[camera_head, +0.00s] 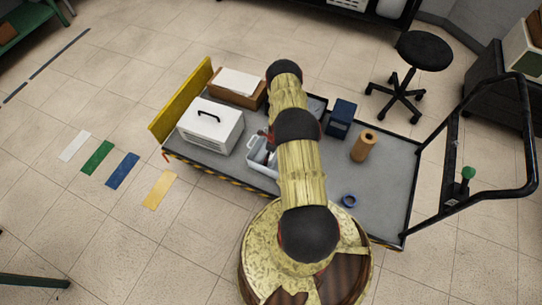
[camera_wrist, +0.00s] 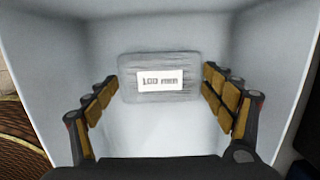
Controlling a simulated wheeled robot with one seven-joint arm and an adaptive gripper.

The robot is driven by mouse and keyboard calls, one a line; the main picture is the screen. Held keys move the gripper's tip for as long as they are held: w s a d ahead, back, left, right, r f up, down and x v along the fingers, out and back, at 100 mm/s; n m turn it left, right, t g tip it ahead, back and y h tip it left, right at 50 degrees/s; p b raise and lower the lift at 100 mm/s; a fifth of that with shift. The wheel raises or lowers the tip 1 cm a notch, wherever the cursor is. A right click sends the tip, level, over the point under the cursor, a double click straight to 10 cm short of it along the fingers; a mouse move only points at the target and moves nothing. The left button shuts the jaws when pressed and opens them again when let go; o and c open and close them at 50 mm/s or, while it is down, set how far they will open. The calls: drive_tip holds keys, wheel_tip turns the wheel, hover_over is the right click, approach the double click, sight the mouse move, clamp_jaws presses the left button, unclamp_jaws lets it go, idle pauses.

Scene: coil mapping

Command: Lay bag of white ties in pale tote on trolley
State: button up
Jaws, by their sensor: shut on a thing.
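The bag of white ties (camera_wrist: 130,88) is a flat, clear grey bag with a white label that seems to read "100 mm". It shows in the wrist view between the fingertips of my gripper (camera_wrist: 160,88), which is shut on it by its two sides. The pale tote (camera_wrist: 45,50) surrounds the bag and fingers, with its walls on the left, right and far side. I cannot tell whether the bag touches the tote's floor. In the head view the tote (camera_head: 252,155) stands on the trolley (camera_head: 385,195), partly hidden by my arm. The bag is hidden there.
On the trolley are a white case (camera_head: 210,125) with a black handle, a brown box of paper (camera_head: 238,86), a dark blue box (camera_head: 341,118), a brown roll (camera_head: 363,146) and a blue tape ring (camera_head: 349,200). The trolley's black handle (camera_head: 528,130) rises at right.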

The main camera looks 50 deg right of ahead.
drive_tip(key=shift+f, duration=0.15)
drive_tip(key=o, duration=1)
drive_tip(key=shift+c, duration=0.2)
drive_tip(key=shift+o, duration=0.7)
